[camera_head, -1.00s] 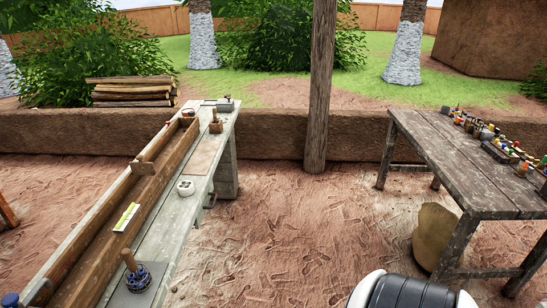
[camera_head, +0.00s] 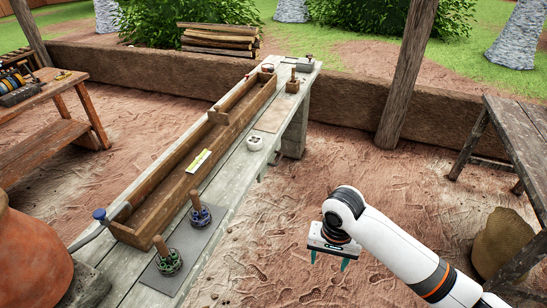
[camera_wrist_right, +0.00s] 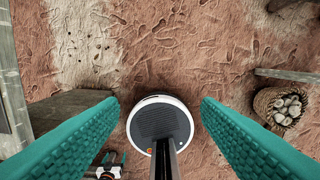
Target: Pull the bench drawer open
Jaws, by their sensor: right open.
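The pale grey wooden bench (camera_head: 232,165) runs from lower left to upper middle in the head view. A boxy part (camera_head: 292,140) sits under its far right side; I cannot make out a drawer front there. A small dark fitting (camera_head: 262,172) shows below the bench's right edge, too small to identify. My right gripper (camera_head: 329,261) hangs over bare ground right of the bench, apart from it. In the right wrist view its teal fingers (camera_wrist_right: 160,101) are wide apart with nothing between them. Small teal tips at that view's lower left may be my left gripper (camera_wrist_right: 108,163).
A long wooden trough (camera_head: 185,165), a white cup (camera_head: 254,143) and tools on a grey mat (camera_head: 190,250) are on the bench. A post (camera_head: 405,80) stands behind. A dark table (camera_head: 520,135) and sack (camera_head: 503,243) are at right. Ground between is clear.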

